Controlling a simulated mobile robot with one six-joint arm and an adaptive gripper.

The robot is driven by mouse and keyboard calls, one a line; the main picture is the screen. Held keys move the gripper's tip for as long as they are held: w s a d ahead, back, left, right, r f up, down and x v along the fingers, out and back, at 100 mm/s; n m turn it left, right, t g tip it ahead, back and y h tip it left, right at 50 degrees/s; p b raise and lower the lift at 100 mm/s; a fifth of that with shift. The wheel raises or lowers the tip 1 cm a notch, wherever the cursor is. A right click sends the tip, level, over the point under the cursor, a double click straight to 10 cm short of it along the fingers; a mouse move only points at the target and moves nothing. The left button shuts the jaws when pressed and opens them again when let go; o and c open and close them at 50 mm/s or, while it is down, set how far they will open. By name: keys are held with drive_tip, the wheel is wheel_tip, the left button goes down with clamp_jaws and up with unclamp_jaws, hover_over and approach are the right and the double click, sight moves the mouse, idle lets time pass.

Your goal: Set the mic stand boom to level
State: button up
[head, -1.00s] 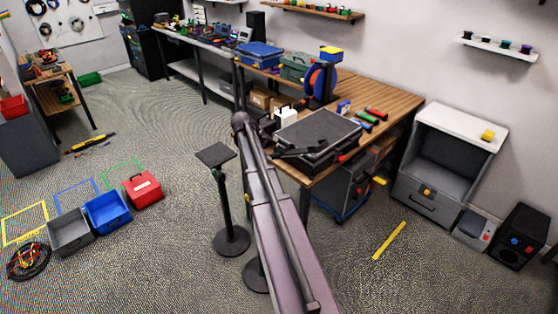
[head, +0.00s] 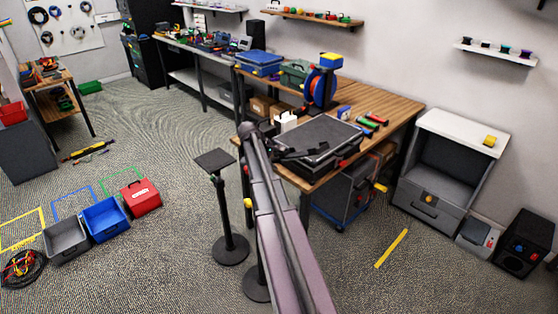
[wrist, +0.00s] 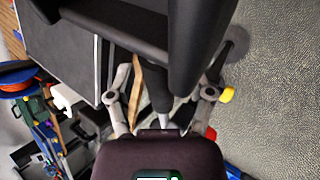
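The mic stand shows only in part in the head view. A yellow knob (head: 248,203) and a round dark base (head: 256,290) show beside and below my arm, which hides most of the upright. I cannot tell the boom or its angle in the head view. In the wrist view my gripper (wrist: 162,97) has its two grey fingers spread. A dark tube (wrist: 158,88), which may be part of the stand, runs between them, with gaps visible on both sides. A yellow knob (wrist: 227,95) shows to the right of the fingers.
A wooden workbench (head: 392,106) with a black case (head: 318,138) stands right of my arm. A flat-topped stand (head: 214,161) is close on the left. Grey, blue and red bins (head: 141,197) sit on the floor further left. Open floor lies between.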

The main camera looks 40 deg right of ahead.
clamp_jaws()
drive_tip(key=shift+w+d, duration=0.1)
drive_tip(key=shift+d, duration=0.15)
drive_tip(key=shift+a, duration=0.2)
